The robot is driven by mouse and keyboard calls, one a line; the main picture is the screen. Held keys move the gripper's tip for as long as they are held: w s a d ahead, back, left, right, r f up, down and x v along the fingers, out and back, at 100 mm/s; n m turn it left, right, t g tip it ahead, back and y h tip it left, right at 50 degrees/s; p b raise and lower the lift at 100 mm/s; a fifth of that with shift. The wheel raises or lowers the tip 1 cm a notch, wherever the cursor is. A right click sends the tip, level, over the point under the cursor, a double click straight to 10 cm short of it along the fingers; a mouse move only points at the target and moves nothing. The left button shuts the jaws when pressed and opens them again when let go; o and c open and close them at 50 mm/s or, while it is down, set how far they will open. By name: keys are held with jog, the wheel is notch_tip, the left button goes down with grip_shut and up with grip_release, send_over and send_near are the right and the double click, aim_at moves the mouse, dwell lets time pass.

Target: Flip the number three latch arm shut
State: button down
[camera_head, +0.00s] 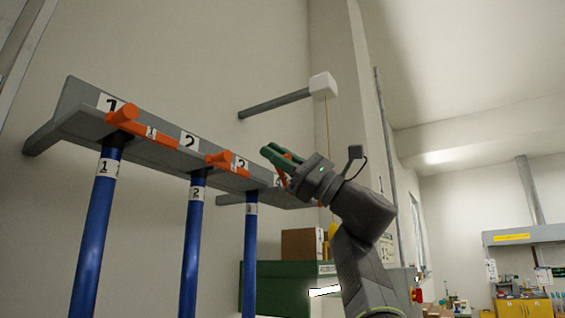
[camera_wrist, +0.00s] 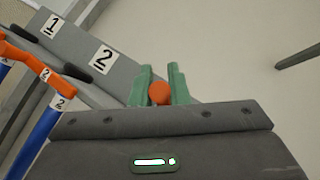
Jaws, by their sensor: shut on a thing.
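The grey rack (camera_head: 70,112) carries orange latch arms above blue rods. The number three latch arm (camera_head: 282,177) is at the rack's right end, beyond the plate marked 3 (camera_head: 240,163). It stands out from the rack up to my gripper (camera_head: 283,158). Its own label is not clearly readable. In the wrist view, the green fingers of my gripper (camera_wrist: 160,88) are shut on the orange end of the latch arm (camera_wrist: 160,94). The blue rod marked 3 (camera_head: 250,255) hangs below the rack.
Latch arm one (camera_head: 150,131) and latch arm two (camera_head: 227,163) lie along the rack to the left, above blue rods one (camera_head: 93,230) and two (camera_head: 191,250). A grey bar with a white end block (camera_head: 323,85) juts from the wall above. A cardboard box (camera_head: 301,243) stands behind.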

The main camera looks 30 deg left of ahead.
jog(key=shift+s+a+f+n+g+h, duration=0.1)
jog(key=shift+s+f+n+g+h, duration=0.25)
jog(key=shift+n+h, duration=0.45)
jog(key=shift+s+d+f+n+g+h, duration=0.1)
jog(key=shift+s+f+n+g+h, duration=0.3)
jog(key=shift+n, duration=0.6)
jog(key=shift+s+a+f+n+g+h, duration=0.1)
jog(key=shift+f+n+g+h, duration=0.15)
jog(key=shift+f+n+h, duration=0.55)
jog(key=shift+r, duration=0.2)
jog(key=c, duration=1.4)
grip_release()
jog(key=b+v, duration=0.2)
jog(key=v, duration=1.2)
jog(key=shift+b, duration=0.35)
jog(key=shift+a+r, duration=0.1)
